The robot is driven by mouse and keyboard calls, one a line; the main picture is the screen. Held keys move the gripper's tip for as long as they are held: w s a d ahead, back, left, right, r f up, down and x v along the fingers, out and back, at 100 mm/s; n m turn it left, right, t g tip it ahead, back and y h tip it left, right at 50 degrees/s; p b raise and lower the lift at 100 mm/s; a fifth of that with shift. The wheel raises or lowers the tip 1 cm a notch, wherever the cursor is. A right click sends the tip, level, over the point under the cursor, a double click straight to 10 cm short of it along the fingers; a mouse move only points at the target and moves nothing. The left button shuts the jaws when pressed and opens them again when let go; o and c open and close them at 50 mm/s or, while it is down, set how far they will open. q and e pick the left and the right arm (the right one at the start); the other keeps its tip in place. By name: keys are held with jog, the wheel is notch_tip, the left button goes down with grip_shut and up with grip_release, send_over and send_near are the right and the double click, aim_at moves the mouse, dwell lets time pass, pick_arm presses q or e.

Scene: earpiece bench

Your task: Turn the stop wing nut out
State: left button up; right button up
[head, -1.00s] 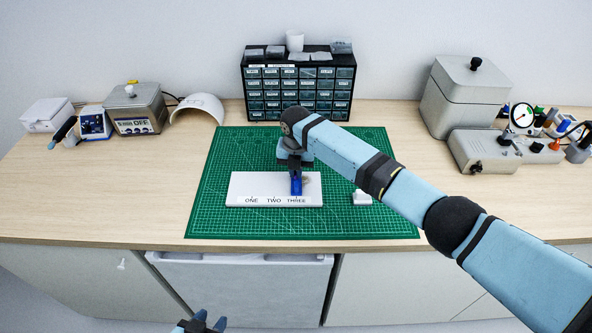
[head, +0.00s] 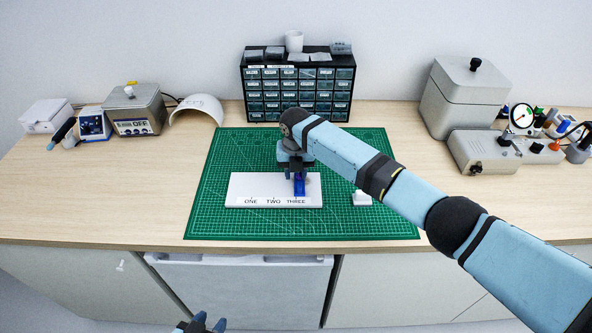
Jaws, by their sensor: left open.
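A white board (head: 245,190) marked ONE, TWO and THREE lies on the green cutting mat (head: 220,222). My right gripper (head: 299,191) points down at the board's right part, just behind the word THREE. Its blue fingers hide what is between and under them, so I cannot make out a wing nut or tell whether they are shut on one. My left gripper (head: 204,323) is open and low at the bottom edge, in front of the bench and away from the board.
A small white block (head: 362,198) sits on the mat right of the board. A black drawer cabinet (head: 298,88) stands behind the mat. A device reading OFF (head: 135,110) is at left, and a grey box unit (head: 467,95) at right. Bare bench (head: 150,190) lies left of the mat.

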aim_at(296, 180)
jog(key=shift+d+f, duration=0.1)
notch_tip(296, 180, up, 14)
jog(key=b, duration=0.1)
dwell(0.5)
